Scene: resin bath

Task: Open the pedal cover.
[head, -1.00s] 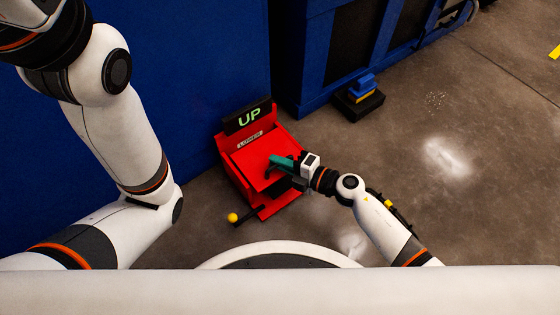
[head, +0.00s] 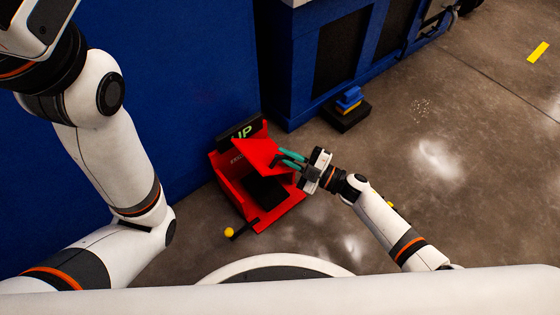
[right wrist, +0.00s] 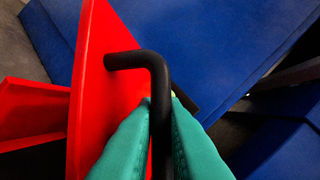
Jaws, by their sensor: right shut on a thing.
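The red pedal cover (head: 260,152) is raised and tilted up inside the red pedal box (head: 226,178) on the floor. Below it the black pedal (head: 266,190) is exposed. My right gripper (head: 284,158) is at the cover's right side, its teal fingers shut on the cover's black handle. In the right wrist view, the bent black handle (right wrist: 155,62) runs from the red cover (right wrist: 100,75) down between the fingers of my right gripper (right wrist: 160,106). My left arm shows at the left, but its gripper is out of view.
A black sign with green letters (head: 242,132) stands at the box's back, partly hidden by the cover. A yellow-knobbed lever (head: 229,232) is at its front left. A blue wall (head: 190,80) and a small blue-and-yellow pedal (head: 348,102) stand nearby.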

